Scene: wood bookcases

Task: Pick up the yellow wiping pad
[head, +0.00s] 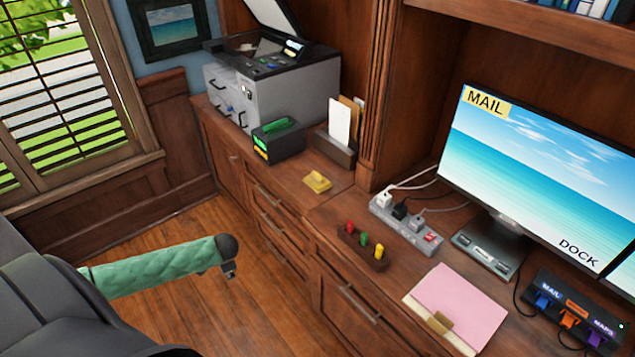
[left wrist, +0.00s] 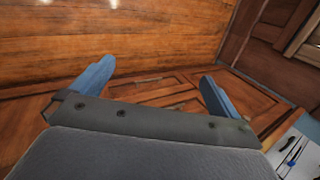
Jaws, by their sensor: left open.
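The yellow wiping pad (head: 317,182) lies on the wooden counter, in front of the card holder and near the counter's front edge. It has a raised part on top. My left gripper (left wrist: 157,72) is open in the left wrist view, with two blue fingers spread apart and nothing between them. That view shows floor and cabinet fronts beyond the fingers, and no pad. In the head view I cannot make out its fingers clearly. My right gripper is not in view.
A printer (head: 285,98) and a dark box with a green top (head: 278,142) stand behind the pad. A card holder (head: 335,148) is just beyond it. A power strip (head: 407,225) and a peg block (head: 362,247) lie to its right.

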